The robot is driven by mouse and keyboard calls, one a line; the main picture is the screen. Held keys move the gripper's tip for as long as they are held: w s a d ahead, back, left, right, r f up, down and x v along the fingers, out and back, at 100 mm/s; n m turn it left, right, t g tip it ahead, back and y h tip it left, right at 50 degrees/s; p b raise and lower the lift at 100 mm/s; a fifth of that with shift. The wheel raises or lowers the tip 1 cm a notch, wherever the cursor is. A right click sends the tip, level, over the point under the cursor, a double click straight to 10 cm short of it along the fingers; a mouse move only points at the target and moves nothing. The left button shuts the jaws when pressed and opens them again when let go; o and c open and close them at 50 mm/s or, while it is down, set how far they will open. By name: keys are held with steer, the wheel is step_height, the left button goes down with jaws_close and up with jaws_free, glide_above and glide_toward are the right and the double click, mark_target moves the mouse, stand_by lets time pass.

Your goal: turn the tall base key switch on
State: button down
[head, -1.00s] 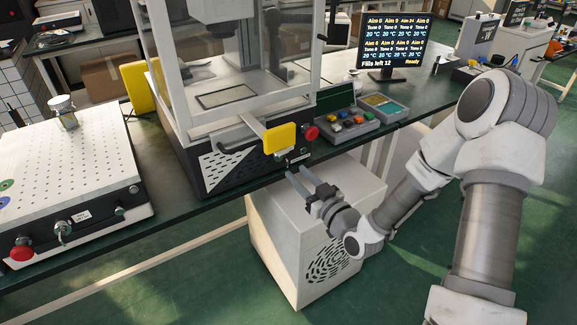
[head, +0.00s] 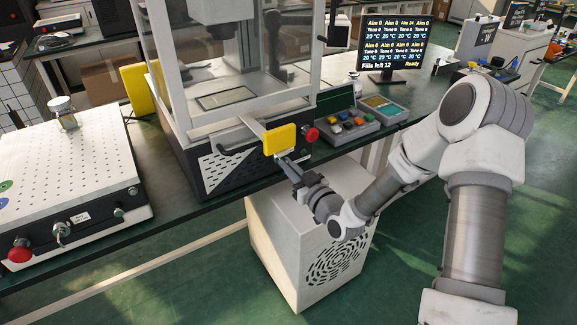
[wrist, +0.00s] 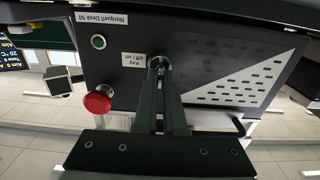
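The tall machine's black base (head: 225,172) stands on the bench in the head view; its front panel (wrist: 215,75) fills much of the wrist view, upside down. The key switch (wrist: 159,62) is a round metal lock beside a white "Key off / on" label (wrist: 133,58). My gripper (wrist: 160,76) points straight at it, with both fingertips at the lock, one on each side. The fingers look close together, but the key between them is hidden, so its turn and any grip on it are unclear. In the head view, my gripper (head: 281,160) is at the panel, below a yellow block.
A red button (wrist: 98,101) and a green button (wrist: 99,41) are near the lock. The yellow block (head: 280,139) juts out just above my gripper. A white box (head: 275,245) stands below. Another lower unit with its own key (head: 62,230) is at left.

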steer(key=shift+m, duration=0.3)
steer(key=m, duration=1.1)
steer(key=shift+d+f, duration=0.1)
stand_by(0.4)
steer(key=shift+m, duration=0.3)
steer(key=c, duration=1)
jaws_free()
